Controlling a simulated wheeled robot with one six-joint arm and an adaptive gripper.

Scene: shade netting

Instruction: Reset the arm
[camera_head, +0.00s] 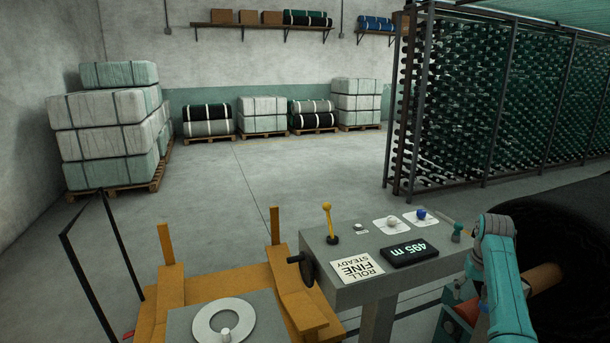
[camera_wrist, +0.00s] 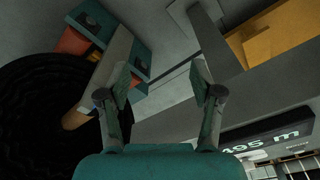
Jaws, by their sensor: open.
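My gripper (camera_wrist: 160,72) shows in the wrist view with its two fingers spread apart and nothing between them. Beyond the fingers are the grey floor and a grey post. In the head view my teal arm (camera_head: 503,275) stands at the lower right, just right of the grey control console (camera_head: 345,293); its fingers cannot be made out clearly there. The console's display (camera_head: 409,253) reads 495 m upside down, and it also shows partly in the wrist view (camera_wrist: 265,142) at the lower right.
The console carries a yellow lever (camera_head: 329,222), a blue knob (camera_head: 421,214) and a card (camera_head: 357,267). A large black roll (camera_head: 570,245) lies right of my arm. A tall rack (camera_head: 500,95) stands behind. Strapped bales (camera_head: 105,125) stand far left. The middle floor is clear.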

